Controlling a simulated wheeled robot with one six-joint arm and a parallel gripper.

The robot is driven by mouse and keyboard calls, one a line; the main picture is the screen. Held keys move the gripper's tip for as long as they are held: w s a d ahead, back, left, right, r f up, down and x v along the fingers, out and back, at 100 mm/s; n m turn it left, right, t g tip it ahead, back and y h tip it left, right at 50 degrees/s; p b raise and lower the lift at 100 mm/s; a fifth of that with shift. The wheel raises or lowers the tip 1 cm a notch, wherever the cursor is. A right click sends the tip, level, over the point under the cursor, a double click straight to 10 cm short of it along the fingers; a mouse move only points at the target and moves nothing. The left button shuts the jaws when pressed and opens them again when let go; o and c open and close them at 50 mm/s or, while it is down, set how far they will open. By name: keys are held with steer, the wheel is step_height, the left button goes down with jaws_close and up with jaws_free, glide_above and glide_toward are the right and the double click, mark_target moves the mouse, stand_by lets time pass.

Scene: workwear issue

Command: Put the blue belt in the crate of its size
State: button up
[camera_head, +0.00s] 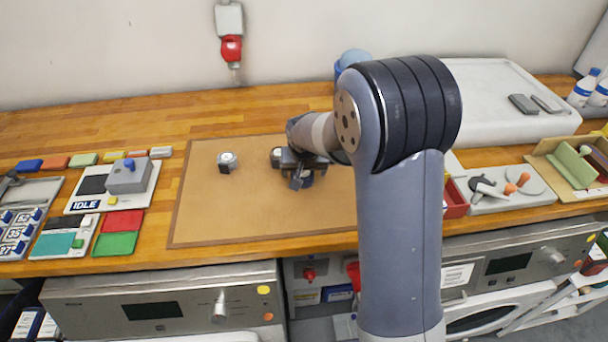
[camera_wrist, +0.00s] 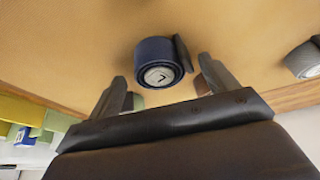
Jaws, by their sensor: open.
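The blue belt (camera_wrist: 153,52) is rolled up, with a round pale end marked with what looks like an L. In the wrist view it lies on the tan mat, just beyond and between the fingertips of my gripper (camera_wrist: 161,72). The jaws are apart and do not visibly hold it. In the head view my gripper (camera_head: 302,180) is low over the mat, and a dark roll with a pale end (camera_head: 277,155) shows beside it. A grey rolled belt (camera_wrist: 306,60) is at the right edge of the wrist view. No crate's size mark is readable.
The tan mat (camera_head: 215,215) is mostly clear, with another roll (camera_head: 227,162) left of my gripper. A grey device (camera_head: 128,176) on a board marked IDLE stands left. A red container (camera_head: 455,200) and a grey tool tray (camera_head: 510,190) are right. My arm hides part of the worktop.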

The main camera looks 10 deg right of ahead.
steer(key=shift+w+f, duration=0.2)
steer(key=shift+f, duration=0.4)
steer(key=shift+c, duration=0.2)
steer(key=shift+r, duration=0.1)
steer(key=c, duration=1.2)
